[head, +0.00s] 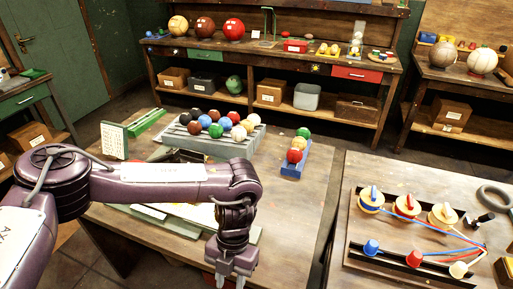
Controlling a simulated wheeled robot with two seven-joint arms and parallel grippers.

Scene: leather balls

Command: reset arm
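My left arm (150,182), dark purple, comes in from the left and reaches across the near part of the middle wooden table. Its wrist bends down, and my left gripper (232,280) hangs at the bottom edge of the view. Its two light fingers stand apart with a gap between them, and nothing shows between them. The lowest part of the fingers is at the picture's edge. My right gripper is not in view.
The middle table (300,215) holds a grey rack (185,141) of coloured balls and a blue tray (291,171) with several balls. A right table has a wooden board (400,235) with coloured spools. A shelf bench (275,62) stands behind.

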